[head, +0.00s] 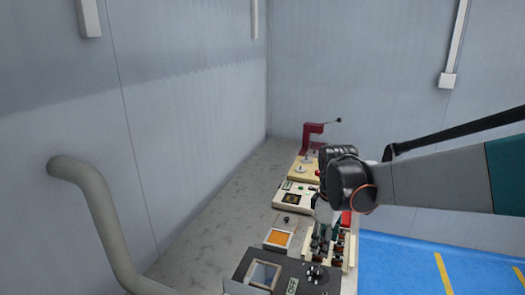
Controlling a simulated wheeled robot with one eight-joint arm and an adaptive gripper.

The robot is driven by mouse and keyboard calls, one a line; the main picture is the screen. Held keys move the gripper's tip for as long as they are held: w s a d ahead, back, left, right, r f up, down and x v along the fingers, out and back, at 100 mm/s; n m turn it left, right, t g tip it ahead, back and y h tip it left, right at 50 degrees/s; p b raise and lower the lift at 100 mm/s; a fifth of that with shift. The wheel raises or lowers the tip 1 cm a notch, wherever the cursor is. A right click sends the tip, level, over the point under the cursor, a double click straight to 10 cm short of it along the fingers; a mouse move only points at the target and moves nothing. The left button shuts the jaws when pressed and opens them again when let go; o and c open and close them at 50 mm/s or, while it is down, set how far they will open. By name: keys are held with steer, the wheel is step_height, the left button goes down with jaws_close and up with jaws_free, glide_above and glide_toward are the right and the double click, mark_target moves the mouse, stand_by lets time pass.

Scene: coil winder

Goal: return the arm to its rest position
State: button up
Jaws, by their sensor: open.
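My arm reaches in from the right edge in the head view, with its dark wrist over the right side of the bench (215,225). My gripper (317,244) points down from the wrist, above or beside a pale rack (346,262) that holds several dark spools. It is small and partly hidden, and I see nothing held in it. I cannot tell whether its fingertips touch the rack. The wrist also covers part of the equipment behind it.
A red press (312,135) stands at the bench's far end. A grey pipe (100,205) rises at left. The blue floor (415,265) is clear at right.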

steer(key=s+r+m+t, duration=0.2)
steer(key=s+m, duration=0.3)
steer(key=s, duration=0.5)
steer(key=s+r+m+t, duration=0.3)
steer(key=s+m+t, duration=0.1)
steer(key=s, duration=0.6)
steer(key=shift+s+r+m, duration=0.15)
steer(key=shift+r+m, duration=0.05)
steer(key=shift+m, duration=0.6)
steer(key=shift+c, duration=0.2)
stand_by(0.5)
